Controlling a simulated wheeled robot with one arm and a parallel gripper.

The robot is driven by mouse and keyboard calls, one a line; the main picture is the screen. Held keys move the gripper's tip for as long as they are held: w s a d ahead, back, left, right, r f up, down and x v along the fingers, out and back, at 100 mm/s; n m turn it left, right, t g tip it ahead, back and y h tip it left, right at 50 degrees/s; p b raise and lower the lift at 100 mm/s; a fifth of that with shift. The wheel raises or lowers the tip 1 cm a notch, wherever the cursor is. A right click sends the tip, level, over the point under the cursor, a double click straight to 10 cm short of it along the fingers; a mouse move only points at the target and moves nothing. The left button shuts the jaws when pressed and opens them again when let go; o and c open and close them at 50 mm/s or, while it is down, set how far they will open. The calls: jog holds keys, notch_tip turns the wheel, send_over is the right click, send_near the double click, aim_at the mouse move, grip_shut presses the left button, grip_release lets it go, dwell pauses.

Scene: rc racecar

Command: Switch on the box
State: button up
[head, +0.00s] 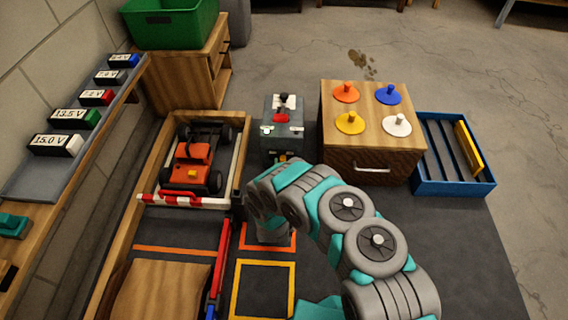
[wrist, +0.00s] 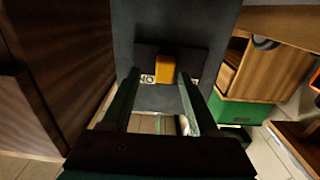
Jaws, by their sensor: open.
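The grey box (head: 283,132) stands at the back middle of the dark mat in the head view, with a red part and a black-and-white part on top. A yellow-orange switch (head: 283,157) shows low on its near face. In the wrist view the box (wrist: 175,25) fills the upper middle, and the switch (wrist: 166,69) sits on a dark plate with white lettering beside it. My gripper (wrist: 158,92) is open, its two green fingers pointing at the box, with the switch showing between and beyond the tips. Contact cannot be told.
An orange car (head: 193,160) sits in a wooden-walled bay left of the box. A wooden cabinet (head: 368,163) with coloured knobbed discs stands right of it, then a blue slotted tray (head: 430,185). A shelf with voltage-labelled blocks (head: 70,145) runs along the left wall.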

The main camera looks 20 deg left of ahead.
jog(key=p+v, duration=0.1)
jog(key=v, duration=0.6)
jog(key=shift+p, duration=0.35)
jog(key=shift+s, duration=0.1)
